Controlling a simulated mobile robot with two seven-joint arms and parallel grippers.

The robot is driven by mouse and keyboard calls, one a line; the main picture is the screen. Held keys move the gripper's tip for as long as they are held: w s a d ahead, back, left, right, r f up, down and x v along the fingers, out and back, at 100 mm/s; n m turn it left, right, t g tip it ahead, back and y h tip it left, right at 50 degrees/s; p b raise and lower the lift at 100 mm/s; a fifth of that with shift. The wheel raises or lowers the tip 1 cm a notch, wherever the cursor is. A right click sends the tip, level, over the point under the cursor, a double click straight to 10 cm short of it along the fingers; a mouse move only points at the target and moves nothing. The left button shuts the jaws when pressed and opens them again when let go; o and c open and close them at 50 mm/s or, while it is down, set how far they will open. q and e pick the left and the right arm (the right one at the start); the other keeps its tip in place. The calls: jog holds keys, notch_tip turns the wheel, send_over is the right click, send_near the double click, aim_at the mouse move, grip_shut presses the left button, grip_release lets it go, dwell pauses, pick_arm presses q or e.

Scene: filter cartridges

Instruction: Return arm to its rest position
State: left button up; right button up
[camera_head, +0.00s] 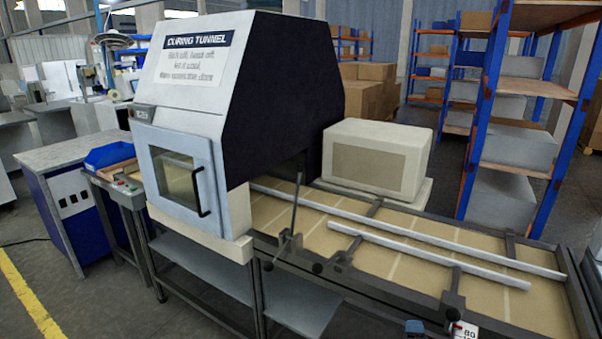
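Neither of my grippers and neither of my arms can be made out in the head view. The curing tunnel (190,125), a white and black cabinet with a sign on its front, stands at the centre left. Its front door (182,172), with a window and a dark handle, looks shut. No filter cartridge can be clearly recognised. At the bottom edge a small blue item (414,327) and a small white item marked "80" (465,331) are cut off, and I cannot tell what they are.
A conveyor (400,257) with metal guide rails runs right from the tunnel. A beige box-shaped unit (375,160) stands behind it. A blue bin (108,155) lies on the left bench. Blue-framed shelving (488,110) stands at the right. Floor at lower left is clear.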

jog(key=s+d+f+m+g+y, duration=0.1)
jog(key=s+f+m+y, duration=0.1)
jog(key=s+f+m, duration=0.2)
jog(key=s+d+f+m+g+y, duration=0.1)
jog(key=s+f+m, duration=0.3)
jog(key=s+m, duration=0.7)
jog(key=s+y, duration=0.1)
jog(key=s, duration=0.5)
jog(key=shift+d+f+y, duration=0.35)
jog(key=shift+d+y, duration=0.05)
dwell(0.6)
